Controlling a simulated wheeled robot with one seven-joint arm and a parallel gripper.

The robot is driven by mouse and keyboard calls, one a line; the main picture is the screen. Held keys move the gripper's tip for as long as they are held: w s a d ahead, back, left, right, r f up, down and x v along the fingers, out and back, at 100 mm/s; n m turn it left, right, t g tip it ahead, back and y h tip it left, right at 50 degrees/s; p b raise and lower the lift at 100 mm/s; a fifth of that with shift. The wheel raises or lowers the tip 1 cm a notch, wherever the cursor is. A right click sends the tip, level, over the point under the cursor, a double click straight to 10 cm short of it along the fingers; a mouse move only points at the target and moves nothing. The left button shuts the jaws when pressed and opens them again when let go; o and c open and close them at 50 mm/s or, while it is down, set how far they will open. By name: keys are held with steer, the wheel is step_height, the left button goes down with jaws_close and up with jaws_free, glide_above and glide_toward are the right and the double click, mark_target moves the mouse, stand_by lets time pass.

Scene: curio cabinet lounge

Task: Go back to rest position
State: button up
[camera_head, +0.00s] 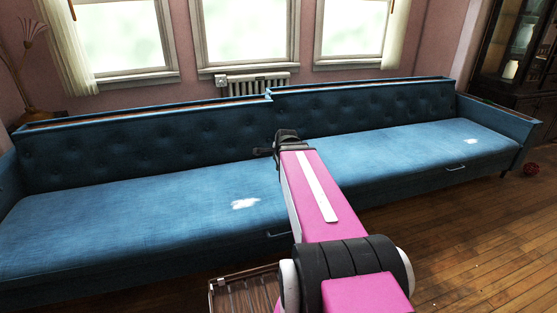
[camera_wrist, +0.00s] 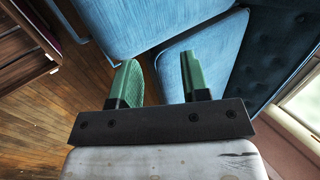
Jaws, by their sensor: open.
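My gripper shows in the wrist view (camera_wrist: 158,80) with its two green fingers apart and nothing between them. In the head view my pink arm stretches forward over the front of a long blue sofa (camera_head: 130,205), and its dark wrist end is above the seat near the middle. The gripper's fingers are hidden there by the arm. In the wrist view the blue sofa (camera_wrist: 192,62) lies beyond the fingertips, and I see no contact with it.
A slatted wooden piece (camera_head: 245,292) is low beside my arm; a similar slatted piece shows in the wrist view (camera_wrist: 25,50). A dark glass cabinet (camera_head: 515,65) stands at the back right. The wooden floor (camera_head: 470,240) at right is clear.

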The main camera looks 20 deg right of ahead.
steer(key=shift+w+r, duration=0.3)
steer(key=shift+r, duration=0.2)
steer(key=s+a+f+n+g, duration=0.6)
steer(key=s+a+f+n, duration=0.5)
steer(key=n, duration=0.7)
steer(key=s+f, duration=0.3)
steer(key=shift+s+f, duration=0.15)
